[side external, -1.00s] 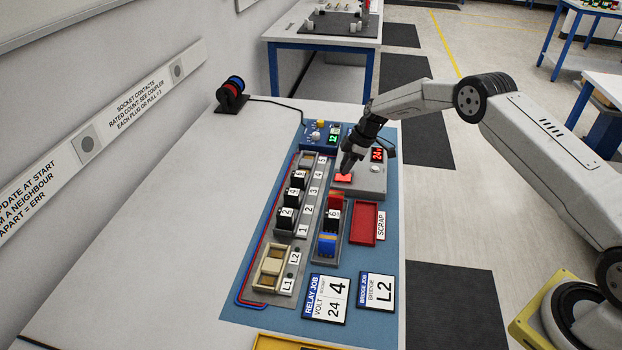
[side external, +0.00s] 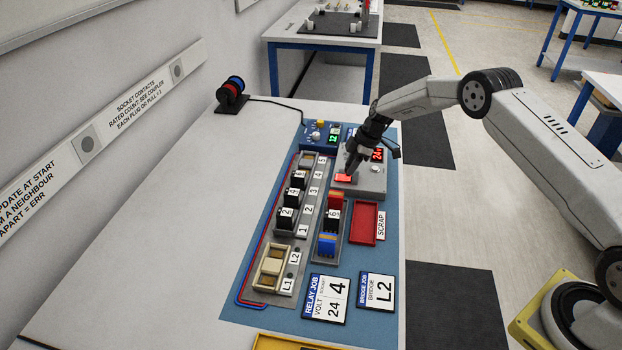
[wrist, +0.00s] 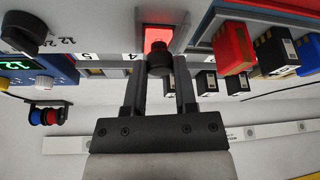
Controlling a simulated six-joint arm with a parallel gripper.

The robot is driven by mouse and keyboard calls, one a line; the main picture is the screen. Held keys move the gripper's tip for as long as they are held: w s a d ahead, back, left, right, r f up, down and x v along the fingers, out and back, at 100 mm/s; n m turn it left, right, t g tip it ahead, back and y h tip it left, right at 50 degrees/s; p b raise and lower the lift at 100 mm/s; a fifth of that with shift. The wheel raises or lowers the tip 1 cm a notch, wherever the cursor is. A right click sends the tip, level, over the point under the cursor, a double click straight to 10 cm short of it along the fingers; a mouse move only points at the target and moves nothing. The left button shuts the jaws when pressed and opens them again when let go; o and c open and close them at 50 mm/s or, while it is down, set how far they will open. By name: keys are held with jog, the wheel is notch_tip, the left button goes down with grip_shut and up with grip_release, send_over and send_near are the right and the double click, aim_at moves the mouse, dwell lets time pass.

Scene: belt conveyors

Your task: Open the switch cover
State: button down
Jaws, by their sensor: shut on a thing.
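A grey control box (side external: 365,189) with a red number display stands at the back right of the blue mat. A lit red switch (side external: 343,177) is on its top, also bright in the wrist view (wrist: 158,36). My gripper (side external: 351,168) points down over the box, close to the red switch. In the wrist view its two fingers (wrist: 159,75) are on either side of a small round black piece (wrist: 160,58) in front of the red switch. I cannot tell whether this piece belongs to the switch cover; no separate cover is clearly visible.
A row of numbered sockets with black relays (side external: 292,196) runs left of the box. A holder (side external: 326,247) with coloured relays and a red scrap tray (side external: 364,223) lie in front. In the wrist view a black selector knob (wrist: 28,35) is at the left.

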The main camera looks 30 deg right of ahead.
aim_at(370, 181)
jog(key=shift+s+d, duration=1.95)
jog(key=shift+r, duration=0.1)
jog(key=shift+c, duration=2)
grip_release()
jog(key=shift+r, duration=0.1)
jog(key=v, duration=0.7)
jog(key=shift+d+r, duration=0.15)
jog(key=shift+r, duration=0.05)
jog(key=shift+s+r, duration=0.1)
jog(key=shift+s, duration=0.05)
